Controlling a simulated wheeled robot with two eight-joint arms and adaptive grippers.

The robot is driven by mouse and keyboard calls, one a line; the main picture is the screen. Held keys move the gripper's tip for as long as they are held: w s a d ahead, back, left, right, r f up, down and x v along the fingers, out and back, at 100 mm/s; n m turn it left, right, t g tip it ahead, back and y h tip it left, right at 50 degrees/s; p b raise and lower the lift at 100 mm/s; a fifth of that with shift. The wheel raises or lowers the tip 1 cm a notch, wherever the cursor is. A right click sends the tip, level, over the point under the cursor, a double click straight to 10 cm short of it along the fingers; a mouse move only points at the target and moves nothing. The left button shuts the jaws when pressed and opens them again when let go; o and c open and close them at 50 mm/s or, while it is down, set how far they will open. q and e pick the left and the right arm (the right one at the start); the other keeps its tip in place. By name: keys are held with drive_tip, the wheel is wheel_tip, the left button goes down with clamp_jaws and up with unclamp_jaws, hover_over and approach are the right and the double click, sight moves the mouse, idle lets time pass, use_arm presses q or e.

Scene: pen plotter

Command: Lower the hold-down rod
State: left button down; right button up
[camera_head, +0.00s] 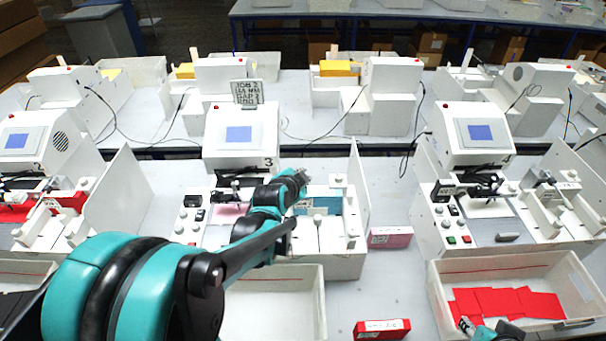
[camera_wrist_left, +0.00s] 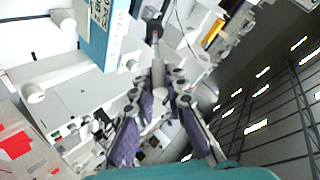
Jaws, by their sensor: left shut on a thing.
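The plotter with the "3" label (camera_head: 242,135) stands in the middle of the head view, with a blue box (camera_head: 322,198) on its right side. My left gripper (camera_head: 298,177) is at the top of that box's back edge. In the left wrist view its purple-padded fingers (camera_wrist_left: 160,98) close on a pale rod-like piece, the hold-down rod (camera_wrist_left: 158,72), which has a thin grey end beyond it. The blue box (camera_wrist_left: 103,32) is just left of it. In the head view the rod is hidden by my gripper. My right gripper (camera_head: 468,326) is low over the right bin; its fingers are too small to judge.
A white upright panel (camera_head: 358,200) stands right of the blue box. A pink box (camera_head: 391,237) and a red box (camera_head: 382,329) lie on the table. The right bin (camera_head: 440,297) holds several red pieces. A second plotter (camera_head: 475,135) stands at right.

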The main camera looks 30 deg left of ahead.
use_arm(q)
drive_tip(key=s+d+f+m+t+y+b, duration=0.1)
drive_tip(key=s+d+f+t+b, duration=0.1)
drive_tip(key=b, duration=0.7)
wheel_tip(320, 180, down, 3)
drive_tip(key=shift+s+f+t+y, duration=0.2)
drive_tip(key=shift+s+t+y, duration=0.3)
drive_tip(key=shift+t, duration=0.5)
drive_tip(key=shift+a, duration=0.1)
drive_tip(key=c, duration=1.5)
unclamp_jaws()
drive_tip(key=shift+c, duration=0.2)
drive_tip(key=shift+s, duration=0.1)
drive_tip(key=v, duration=1.2)
drive_tip(key=shift+a, duration=0.1)
